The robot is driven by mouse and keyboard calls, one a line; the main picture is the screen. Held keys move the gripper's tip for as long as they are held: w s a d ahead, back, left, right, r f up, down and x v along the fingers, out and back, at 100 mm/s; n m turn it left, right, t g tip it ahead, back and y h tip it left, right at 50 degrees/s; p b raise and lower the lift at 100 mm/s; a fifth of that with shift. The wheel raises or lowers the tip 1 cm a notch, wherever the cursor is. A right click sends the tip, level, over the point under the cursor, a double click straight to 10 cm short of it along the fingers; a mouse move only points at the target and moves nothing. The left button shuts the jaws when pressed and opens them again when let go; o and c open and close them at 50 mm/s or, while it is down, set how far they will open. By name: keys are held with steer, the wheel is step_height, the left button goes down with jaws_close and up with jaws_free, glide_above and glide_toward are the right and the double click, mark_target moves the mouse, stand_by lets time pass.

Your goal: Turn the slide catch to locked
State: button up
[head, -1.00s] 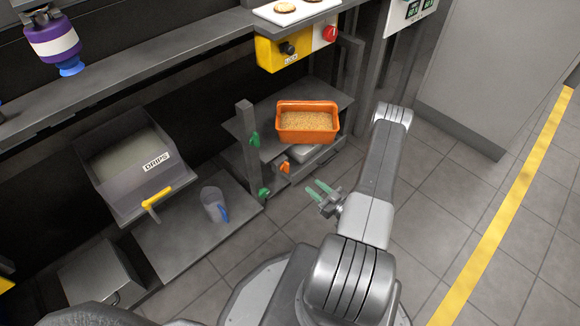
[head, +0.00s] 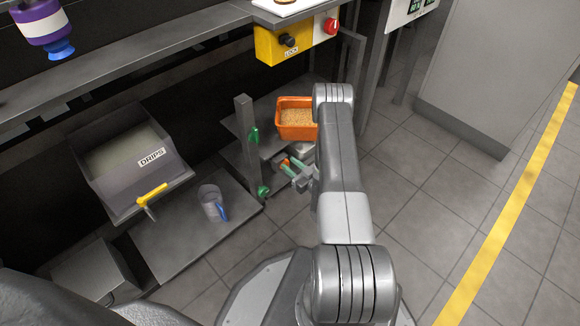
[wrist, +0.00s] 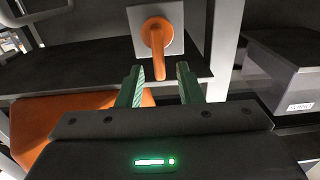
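The slide catch is an orange lever (wrist: 158,62) on a square grey plate (wrist: 175,18). In the wrist view its handle hangs straight down. In the head view the catch (head: 284,166) is a small orange patch beside the shelf post, partly covered by my fingers. My gripper (wrist: 161,74) is open, with its two green fingers apart. In the wrist view the lever's lower end shows between the fingertips, with a gap on both sides. I cannot tell how deep it sits between them. In the head view my gripper (head: 289,166) is right at the catch.
An orange bin of crumbs (head: 296,103) stands on the shelf close above my gripper. A DRIPS tray (head: 112,190) and a jug (head: 211,203) are further left. Floor at right is clear.

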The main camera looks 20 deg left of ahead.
steer(key=shift+w+a, duration=0.2)
steer(key=shift+a, duration=0.3)
jaws_close()
